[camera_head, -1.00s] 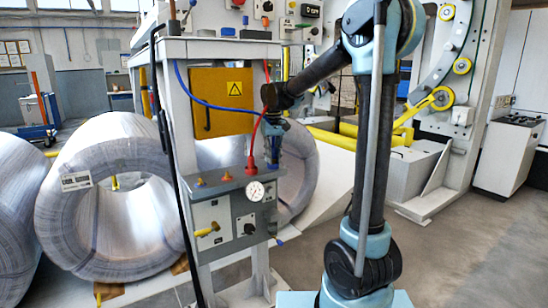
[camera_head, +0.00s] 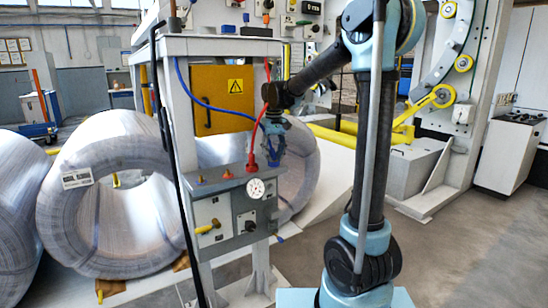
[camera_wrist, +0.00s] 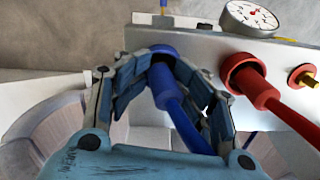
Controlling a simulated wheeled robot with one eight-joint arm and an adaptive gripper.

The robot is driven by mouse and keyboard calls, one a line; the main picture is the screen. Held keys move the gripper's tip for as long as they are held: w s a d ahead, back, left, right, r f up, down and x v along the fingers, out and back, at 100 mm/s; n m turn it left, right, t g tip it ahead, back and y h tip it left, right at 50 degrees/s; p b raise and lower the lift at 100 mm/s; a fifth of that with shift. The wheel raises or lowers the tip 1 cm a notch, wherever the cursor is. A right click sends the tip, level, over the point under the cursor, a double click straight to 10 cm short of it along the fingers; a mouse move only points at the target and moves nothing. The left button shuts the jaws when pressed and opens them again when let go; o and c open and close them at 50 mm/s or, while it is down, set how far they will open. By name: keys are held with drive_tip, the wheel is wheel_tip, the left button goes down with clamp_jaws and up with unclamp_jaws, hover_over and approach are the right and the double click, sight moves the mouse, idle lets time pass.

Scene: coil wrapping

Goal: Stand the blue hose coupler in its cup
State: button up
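The blue hose coupler (camera_wrist: 175,108) is between the fingers of my gripper (camera_wrist: 163,68) in the wrist view. Both fingertips lie close against its sides, and the gripper looks shut on it. A blue ring, apparently the rim of the blue cup (camera_wrist: 162,49), shows just beyond the coupler's end. I cannot tell whether the coupler is seated in it or just above. In the head view my gripper (camera_head: 273,158) points down at the right end of the grey panel box (camera_head: 206,211). The fingers hide the coupler and cup there. The blue hose (camera_head: 207,103) runs from the upper left to my gripper.
A red coupler (camera_wrist: 272,93) stands in a red cup (camera_wrist: 236,66) close to the right of my gripper in the wrist view. A pressure gauge (camera_head: 256,188) and brass fittings are on the box. Large wire coils (camera_head: 72,215) stand behind. Open floor lies at the right.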

wheel_tip(320, 180, up, 13)
idle(0.6)
drive_tip(key=s+d+f+m+t, duration=0.1)
drive_tip(key=s+d+f, duration=0.3)
drive_tip(key=s+d, duration=0.35)
drive_tip(key=s+d+f+m, duration=0.1)
drive_tip(key=s+d+f, duration=0.3)
drive_tip(key=s+d, duration=0.35)
drive_tip(key=s+d+f+m, duration=0.1)
drive_tip(key=s+d+f, duration=0.2)
drive_tip(key=s+f, duration=0.5)
drive_tip(key=s+d+f+m+t, duration=0.1)
drive_tip(key=s+d+f, duration=0.2)
drive_tip(key=s+f, duration=0.6)
drive_tip(key=shift+d+f+m, duration=0.35)
drive_tip(key=shift+f+m, duration=0.05)
drive_tip(key=shift+f, duration=0.25)
drive_tip(key=shift+w, duration=0.1)
